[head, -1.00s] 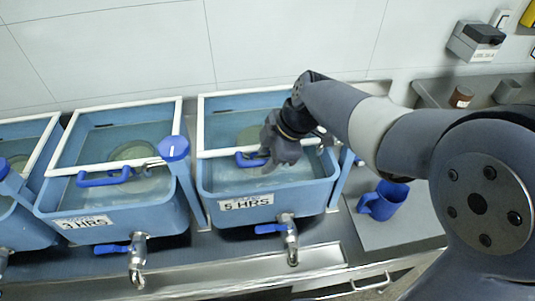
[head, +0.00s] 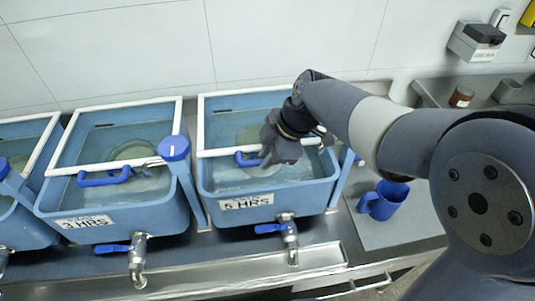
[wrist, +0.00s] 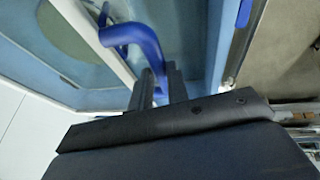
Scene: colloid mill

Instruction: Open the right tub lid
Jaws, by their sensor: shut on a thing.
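A blue lid handle (head: 247,160) sits on the frame's front bar. My gripper (head: 268,160) is at the right end of this handle, over the tub. In the wrist view, the blue handle (wrist: 132,35) runs down between the fingers (wrist: 157,88), which are shut on it. My gripper hides the handle's right end in the head view.
A middle tub (head: 120,212) labelled 3 HRS and another tub at far left stand alongside. Metal taps (head: 290,235) with blue levers jut from the fronts. A blue mug (head: 385,200) stands on the counter to the right. A tiled wall is behind.

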